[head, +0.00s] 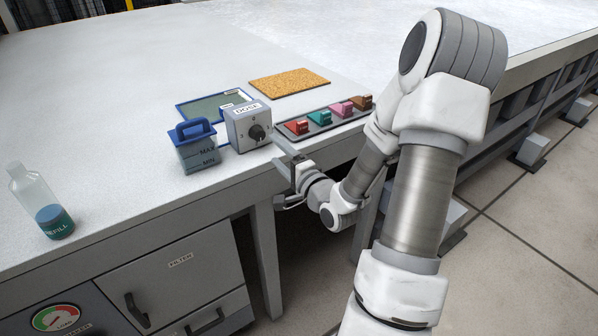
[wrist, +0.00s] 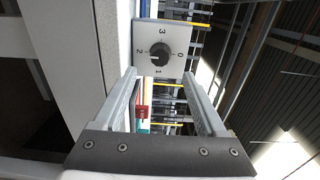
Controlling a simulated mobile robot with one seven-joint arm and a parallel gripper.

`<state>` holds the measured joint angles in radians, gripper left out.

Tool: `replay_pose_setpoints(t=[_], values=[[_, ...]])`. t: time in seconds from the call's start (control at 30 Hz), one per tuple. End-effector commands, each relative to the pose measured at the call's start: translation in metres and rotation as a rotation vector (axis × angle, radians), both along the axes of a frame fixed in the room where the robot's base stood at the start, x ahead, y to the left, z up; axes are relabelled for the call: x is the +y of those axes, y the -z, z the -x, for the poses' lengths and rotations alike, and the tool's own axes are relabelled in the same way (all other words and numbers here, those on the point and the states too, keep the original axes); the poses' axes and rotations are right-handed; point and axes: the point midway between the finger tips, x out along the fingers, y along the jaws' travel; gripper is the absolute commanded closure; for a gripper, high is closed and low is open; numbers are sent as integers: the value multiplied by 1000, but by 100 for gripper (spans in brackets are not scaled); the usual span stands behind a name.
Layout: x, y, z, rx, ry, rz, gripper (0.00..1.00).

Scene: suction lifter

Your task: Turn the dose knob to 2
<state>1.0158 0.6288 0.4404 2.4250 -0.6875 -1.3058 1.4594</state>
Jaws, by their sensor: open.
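The dose knob (head: 257,132) is a dark round knob on the front of a light grey box (head: 236,125) labelled DOSE, standing on the bench. In the wrist view, the knob (wrist: 160,53) sits amid the digits 0, 1, 2 and 3, with 2 on the left and 1 at the bottom. I cannot clearly read which digit its pointer faces. My gripper (head: 279,164) is open and empty in front of the bench edge, below and to the right of the knob. In the wrist view, the fingers lie below the knob, apart from it.
A blue-lidded tank (head: 198,154) stands left of the box. A tray (head: 346,127) with several coloured pieces lies to its right. A blue-framed panel (head: 196,108) and a cork mat (head: 289,82) lie behind. A refill bottle (head: 42,205) stands at the far left.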

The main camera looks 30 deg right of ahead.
Motion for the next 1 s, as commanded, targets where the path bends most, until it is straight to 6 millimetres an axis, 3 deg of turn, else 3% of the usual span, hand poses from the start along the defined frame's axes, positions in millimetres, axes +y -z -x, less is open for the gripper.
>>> replay_pose_setpoints(t=[0.17,0.7,1.0], values=[[-2,-1,46,3,4,-3,26],[-4,-4,85,4,1,-3,26],[-3,-1,97,1,0,-1,26]])
